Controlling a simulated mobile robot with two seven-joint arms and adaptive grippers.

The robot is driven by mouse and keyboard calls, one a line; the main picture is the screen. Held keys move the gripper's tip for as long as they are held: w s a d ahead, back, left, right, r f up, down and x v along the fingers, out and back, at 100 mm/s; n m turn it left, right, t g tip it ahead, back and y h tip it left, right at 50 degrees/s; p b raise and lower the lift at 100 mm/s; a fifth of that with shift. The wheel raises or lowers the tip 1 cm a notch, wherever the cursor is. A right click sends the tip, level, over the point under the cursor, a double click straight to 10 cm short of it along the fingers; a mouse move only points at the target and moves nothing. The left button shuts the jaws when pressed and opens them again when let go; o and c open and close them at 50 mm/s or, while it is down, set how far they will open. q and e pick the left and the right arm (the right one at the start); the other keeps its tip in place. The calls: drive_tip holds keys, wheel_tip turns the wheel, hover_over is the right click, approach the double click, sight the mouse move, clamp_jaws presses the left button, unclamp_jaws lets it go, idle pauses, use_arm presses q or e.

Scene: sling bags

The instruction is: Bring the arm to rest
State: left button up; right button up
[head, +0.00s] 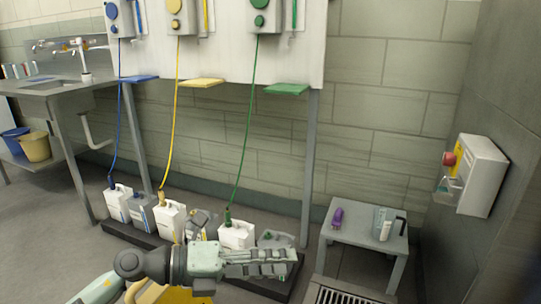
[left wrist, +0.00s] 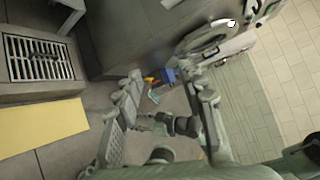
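My left gripper (head: 290,262) comes in from the lower left in the head view and points right, in front of the row of containers. In the left wrist view its two fingers (left wrist: 164,85) stand apart with nothing held between them, so it is open and empty. My right gripper shows in neither view.
White containers (head: 236,236) stand on a dark low base (head: 140,236) under a wall panel (head: 225,55) with hoses. A small grey table (head: 365,238) holds a purple item (head: 337,217) and a jug (head: 384,225). A floor grate (left wrist: 38,58) and yellow strip (left wrist: 40,130) show below.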

use_arm(q)
drive_tip(key=w+a+r+n+t, duration=0.5)
drive_tip(key=w+n+t, duration=0.2)
drive_tip(key=n+t, duration=0.35)
drive_tip(key=w+a+f+n+t+y, duration=0.3)
drive_tip(key=a+f+n+y, duration=0.7)
drive_tip(key=a+n+y, duration=0.45)
drive_tip(key=s+a+f+n+g+y, duration=0.2)
drive_tip(key=s+a+f+n+g, duration=0.15)
drive_tip(key=f, duration=0.45)
drive_tip(key=s+a+f+n+g+y, duration=0.1)
drive_tip(key=s+a+f+n+g, duration=0.3)
drive_tip(key=f, duration=0.4)
drive_tip(key=s+f+n+g, duration=0.1)
drive_tip(key=s+f+g, duration=0.2)
drive_tip(key=s+f, duration=0.3)
drive_tip(key=s+a+f+n+g, duration=0.1)
drive_tip(key=s+f, duration=0.4)
drive_tip(key=s, duration=0.7)
drive_tip(key=shift+s+f+n+g+h, duration=0.3)
drive_tip(key=shift+n+g, duration=0.35)
drive_tip(key=shift+g, duration=0.45)
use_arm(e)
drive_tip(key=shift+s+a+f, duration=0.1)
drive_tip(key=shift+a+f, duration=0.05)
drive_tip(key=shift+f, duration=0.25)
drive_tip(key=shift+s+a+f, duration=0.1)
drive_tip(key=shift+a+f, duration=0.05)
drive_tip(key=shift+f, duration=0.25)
